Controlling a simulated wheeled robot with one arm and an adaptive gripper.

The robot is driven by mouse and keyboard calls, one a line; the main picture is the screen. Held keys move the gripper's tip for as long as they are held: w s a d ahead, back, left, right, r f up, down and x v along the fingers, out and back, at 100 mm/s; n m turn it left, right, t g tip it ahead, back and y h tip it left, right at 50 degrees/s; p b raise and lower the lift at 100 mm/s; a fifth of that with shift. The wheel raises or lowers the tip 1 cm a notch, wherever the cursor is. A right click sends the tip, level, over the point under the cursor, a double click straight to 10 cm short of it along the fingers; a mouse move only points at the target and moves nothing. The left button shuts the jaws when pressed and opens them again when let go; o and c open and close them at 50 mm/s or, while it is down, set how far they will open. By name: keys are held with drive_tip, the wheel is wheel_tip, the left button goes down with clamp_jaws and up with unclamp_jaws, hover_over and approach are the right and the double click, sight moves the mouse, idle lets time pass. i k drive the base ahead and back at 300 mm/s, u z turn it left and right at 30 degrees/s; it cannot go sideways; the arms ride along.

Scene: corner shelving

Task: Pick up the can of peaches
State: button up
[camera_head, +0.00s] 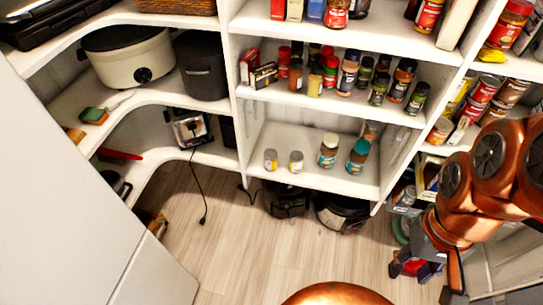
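Several cans stand on the right-hand shelves, among them a can with a yellow-orange label (440,130) and a stack of red-labelled cans (484,90). The labels are too small to read, so I cannot tell which can holds peaches. My gripper (431,280) hangs at the lower right, below and in front of these shelves. Its dark fingers look spread apart, with no can seen between them. A red item (414,268) shows beside the left finger; I cannot tell whether they touch. My copper-coloured arm hides part of the lower right shelving.
The middle shelves hold spice bottles (348,73) and several jars (328,151). A white slow cooker (128,56), black bin (201,65) and toaster (188,126) stand left. Dark appliances (342,212) sit under the shelves. The wooden floor (250,250) is largely clear.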

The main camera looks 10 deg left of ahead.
sight(270, 155)
drive_tip(key=z, duration=0.6)
drive_tip(key=i, duration=0.5)
drive_tip(key=u, duration=3.5)
